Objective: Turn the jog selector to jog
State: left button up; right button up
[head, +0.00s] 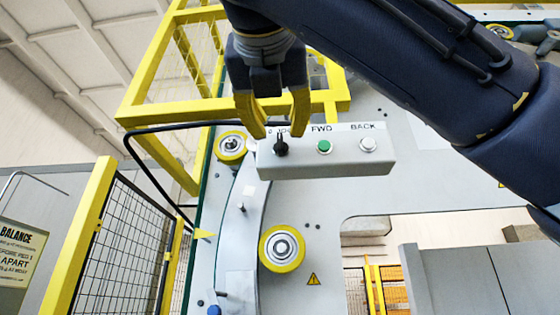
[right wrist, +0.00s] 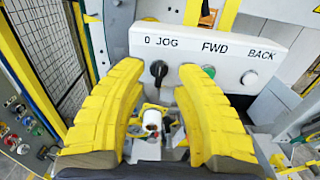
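The jog selector (head: 281,147) is a small black knob at the left end of a light grey control box (head: 335,163), under the "0 JOG" lettering. It also shows in the right wrist view (right wrist: 158,69). Its handle looks roughly upright; I cannot tell exactly which mark it points at. My right gripper (head: 273,134) is open, its yellow fingers on either side of the knob. In the right wrist view, the knob appears between the fingertips, with gaps on both sides. No contact is visible. My left gripper is not in view.
A green FWD button (head: 324,147) and a white BACK button (head: 368,145) sit right of the selector. A black bent tube (head: 150,128) runs left of the box. A yellow-framed mesh guard (head: 128,235) is at lower left.

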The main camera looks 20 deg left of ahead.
aim_at(280, 134)
jog(key=shift+w+a, duration=0.2)
jog(key=shift+w, duration=0.85)
jog(key=shift+w+a, duration=0.2)
jog(key=shift+w, duration=0.8)
grip_shut()
jog(key=shift+d, duration=0.1)
